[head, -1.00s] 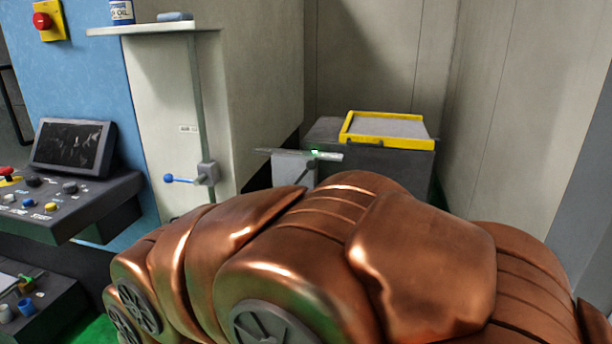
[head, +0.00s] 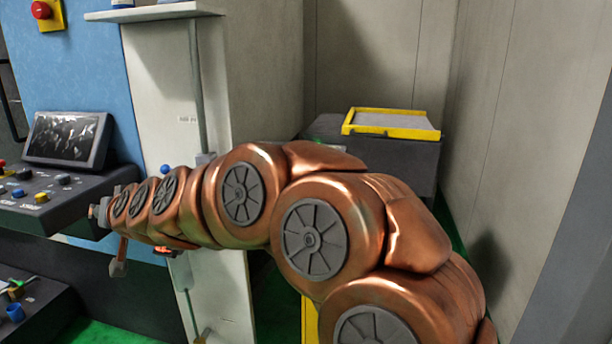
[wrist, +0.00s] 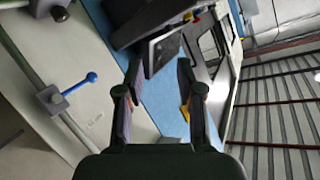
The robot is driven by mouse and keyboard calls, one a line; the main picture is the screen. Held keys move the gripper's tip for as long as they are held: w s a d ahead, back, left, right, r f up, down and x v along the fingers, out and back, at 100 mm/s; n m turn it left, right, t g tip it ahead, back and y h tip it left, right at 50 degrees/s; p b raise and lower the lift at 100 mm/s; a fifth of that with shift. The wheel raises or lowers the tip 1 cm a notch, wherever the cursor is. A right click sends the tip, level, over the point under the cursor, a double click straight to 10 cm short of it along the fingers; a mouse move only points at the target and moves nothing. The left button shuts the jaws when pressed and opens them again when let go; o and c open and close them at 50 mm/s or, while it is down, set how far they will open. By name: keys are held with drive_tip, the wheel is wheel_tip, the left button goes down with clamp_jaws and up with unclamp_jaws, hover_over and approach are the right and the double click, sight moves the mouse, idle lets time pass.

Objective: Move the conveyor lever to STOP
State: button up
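A lever with a blue knob (head: 165,169) sits on a grey block (head: 205,158) on a vertical rod at the pale cabinet. My arm hides most of it in the head view. In the wrist view the whole blue lever (wrist: 80,84) shows, sticking out sideways from its grey block (wrist: 50,97). No STOP mark is readable, and I cannot tell whether this is the conveyor lever. My gripper (wrist: 158,66) is open and empty, with the lever to its left and apart from it.
A control console (head: 75,195) with a screen (head: 68,138) and knobs stands at the left, close to my arm's end. A shelf (head: 155,12) juts out above the lever. A yellow-framed tray (head: 390,133) sits on a dark box at the back.

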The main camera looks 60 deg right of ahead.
drive_tip(key=d+r+m+h+b, duration=0.25)
drive_tip(key=d+m+h, duration=0.7)
drive_tip(key=d, duration=1.25)
drive_tip(key=s+d+f+m+g+h+b, duration=0.2)
drive_tip(key=s+d+f+m+g+h, duration=0.15)
drive_tip(key=s+d+g, duration=0.4)
drive_tip(key=s+d+f+m+g+h+b, duration=0.15)
drive_tip(key=s+d+m+g+h, duration=0.3)
drive_tip(key=s+d, duration=0.5)
drive_tip(key=shift+y, duration=0.25)
drive_tip(key=shift+w+d, duration=0.4)
drive_tip(key=shift+d, duration=1.2)
drive_tip(key=shift+w+d, duration=0.35)
drive_tip(key=shift+d, duration=1.2)
drive_tip(key=shift+w+d, duration=0.4)
drive_tip(key=shift+d, duration=1.2)
clamp_jaws()
drive_tip(key=shift+f, duration=0.1)
